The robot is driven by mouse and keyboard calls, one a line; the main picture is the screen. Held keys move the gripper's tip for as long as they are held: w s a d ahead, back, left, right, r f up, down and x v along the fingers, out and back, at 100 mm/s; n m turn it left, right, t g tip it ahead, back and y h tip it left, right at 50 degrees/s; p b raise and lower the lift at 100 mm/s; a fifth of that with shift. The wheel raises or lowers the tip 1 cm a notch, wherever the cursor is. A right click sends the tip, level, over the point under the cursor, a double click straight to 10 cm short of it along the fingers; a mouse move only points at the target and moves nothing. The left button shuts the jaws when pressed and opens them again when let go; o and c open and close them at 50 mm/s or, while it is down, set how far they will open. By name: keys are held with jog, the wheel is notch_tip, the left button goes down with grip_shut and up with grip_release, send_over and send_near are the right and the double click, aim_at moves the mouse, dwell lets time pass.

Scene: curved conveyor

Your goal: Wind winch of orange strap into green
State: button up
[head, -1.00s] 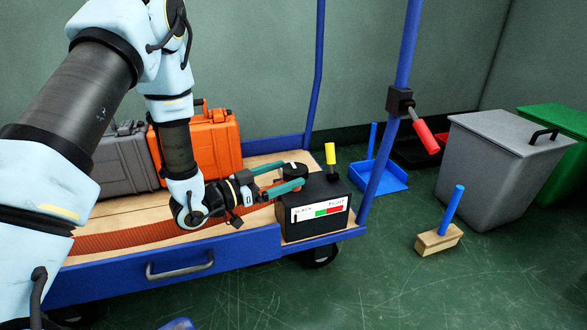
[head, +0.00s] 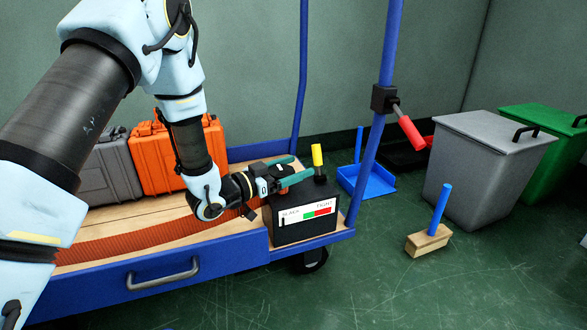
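The winch is a black box (head: 300,232) on the right end of the blue trolley's deck. Its front gauge (head: 306,213) runs from SLACK through green and red to TIGHT; a thin dark mark stands at the SLACK end. A yellow crank knob (head: 317,155) stands upright above the box. Nothing shows gripped. My gripper hides most of the crank arm.
An orange case (head: 150,158) and a grey case (head: 103,180) stand at the back of the deck. A blue post (head: 372,145) with a red-handled lever (head: 408,128) rises beside the winch. A wooden block with blue handle (head: 428,240) and grey bin (head: 480,155) stand right.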

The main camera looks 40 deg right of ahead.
jog(key=c, duration=1)
jog(key=shift+o, duration=0.2)
jog(key=shift+m+g+p, duration=0.4)
jog(key=shift+g, duration=0.3)
jog(key=m+g, duration=0.1)
jog(key=m+g+y+p, duration=0.1)
jog(key=g, duration=0.1)
jog(key=shift+s+a+r+p, duration=0.15)
jog(key=shift+s+p, duration=0.15)
jog(key=m+g+y, duration=0.1)
jog(key=m+g+y+p, duration=0.1)
jog(key=g, duration=0.1)
jog(key=s+m+g+y+p, duration=0.1)
jog(key=g, duration=0.1)
jog(key=shift+a+m, duration=0.25)
jog(key=shift+m, duration=0.15)
jog(key=g+y, duration=0.1)
jog(key=m+g, duration=0.1)
jog(key=m+y+p, duration=0.1)
jog(key=shift+s+a+f+g+y, duration=0.2)
jog(key=shift+s+a+g+y, duration=0.1)
jog(key=shift+s+g, duration=0.1)
jog(key=shift+s+a+m+g+y, duration=0.1)
jog(key=shift+a+m+g+y, duration=0.1)
jog(key=shift+m+g+y, duration=0.55)
jog(key=shift+s+a+m+g+y, duration=0.15)
jog(key=shift+m+g+y, duration=0.3)
jog(key=shift+m+y, duration=0.55)
jog(key=shift+y, duration=0.25)
